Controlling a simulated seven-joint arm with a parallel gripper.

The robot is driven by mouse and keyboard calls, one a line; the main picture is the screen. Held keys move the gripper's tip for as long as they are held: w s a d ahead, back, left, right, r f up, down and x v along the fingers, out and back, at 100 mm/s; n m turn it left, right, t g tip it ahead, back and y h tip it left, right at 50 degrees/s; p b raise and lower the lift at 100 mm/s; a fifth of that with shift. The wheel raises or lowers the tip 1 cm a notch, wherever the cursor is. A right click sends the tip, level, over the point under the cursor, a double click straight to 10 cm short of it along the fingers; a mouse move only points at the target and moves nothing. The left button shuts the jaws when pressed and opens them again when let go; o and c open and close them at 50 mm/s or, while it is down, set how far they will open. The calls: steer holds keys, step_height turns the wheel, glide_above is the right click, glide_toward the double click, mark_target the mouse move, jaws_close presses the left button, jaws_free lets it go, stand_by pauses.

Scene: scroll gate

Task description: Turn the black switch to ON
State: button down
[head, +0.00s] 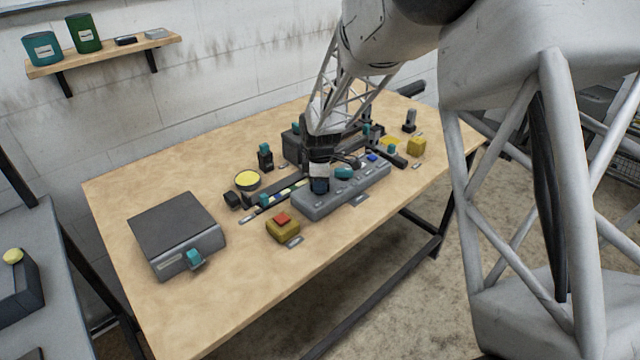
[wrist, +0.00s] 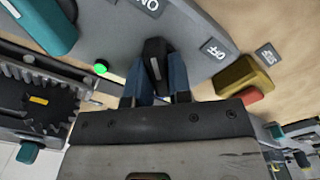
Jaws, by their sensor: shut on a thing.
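The black switch (wrist: 155,52) sits on the grey panel (wrist: 110,40) in the wrist view, between the two blue fingers of my gripper (wrist: 159,82). My gripper is shut on it. The ON label (wrist: 147,6) is above the switch and the OFF label (wrist: 213,48) is to its right. The switch's visible end points up in the picture, roughly toward ON; its exact setting is unclear. In the head view, my gripper (head: 319,186) reaches down to the left end of the grey panel (head: 345,192) and hides the switch.
A green lamp (wrist: 101,66) glows left of the switch. A teal knob (wrist: 45,22) stands on the panel. A yellow block with a red button (head: 283,229) sits close by on the table. A dark-lidded grey box (head: 177,230) stands left; bare tabletop lies in front.

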steer(key=shift+r, duration=0.1)
stand_by(0.3)
steer(key=c, duration=1)
jaws_free()
steer(key=shift+c, duration=0.2)
steer(key=shift+r, duration=3.85)
